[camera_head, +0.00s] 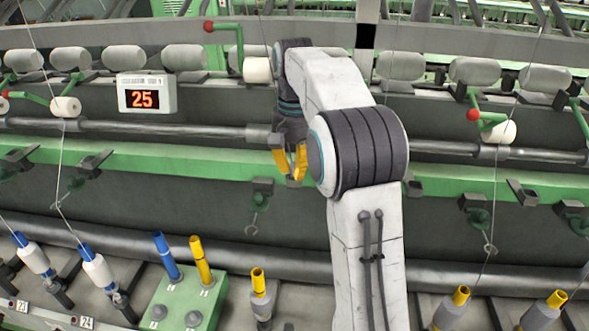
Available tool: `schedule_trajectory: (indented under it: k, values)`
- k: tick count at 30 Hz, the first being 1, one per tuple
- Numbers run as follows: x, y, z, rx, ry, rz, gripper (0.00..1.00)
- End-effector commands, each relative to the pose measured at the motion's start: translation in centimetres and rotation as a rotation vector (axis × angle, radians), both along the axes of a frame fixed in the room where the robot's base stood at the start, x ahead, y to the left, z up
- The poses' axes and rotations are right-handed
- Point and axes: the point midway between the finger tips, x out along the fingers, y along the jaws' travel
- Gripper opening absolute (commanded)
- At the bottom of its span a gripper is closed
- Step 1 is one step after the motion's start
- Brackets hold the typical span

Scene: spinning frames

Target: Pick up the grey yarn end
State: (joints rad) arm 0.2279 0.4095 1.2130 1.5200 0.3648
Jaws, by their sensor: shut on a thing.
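My gripper (291,170) is just left of centre, in front of the dark roller bar and the green rail. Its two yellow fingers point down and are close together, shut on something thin. The grey yarn end is too fine, or too hidden by the fingers and my arm, to make out. A white roller (257,70) on a green lever shows just above and left of my gripper. Below stands a grey bobbin with a yellow top (260,292).
A display reading 25 (147,94) hangs at upper left. A green block (182,299) holds a blue peg (166,257) and a yellow peg (201,261). White bobbins (98,271) with taut yarns stand at left; yellow-topped bobbins (452,309) stand at right.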

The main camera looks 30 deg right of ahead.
Motion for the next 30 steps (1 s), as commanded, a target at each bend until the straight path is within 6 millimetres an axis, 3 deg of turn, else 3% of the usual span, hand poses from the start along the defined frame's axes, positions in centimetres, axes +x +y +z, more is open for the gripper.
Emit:
schedule_trajectory:
  k: [11, 21, 30]
  values:
    - [0.1, 0.0, 4.0, -0.001, -0.005, 0.0, 0.03]
    - [-6.0, -0.5, 7.3, -0.001, -0.004, -0.002, 0.03]
    - [-9.8, -0.7, 9.7, -0.001, -0.003, -0.002, 0.03]
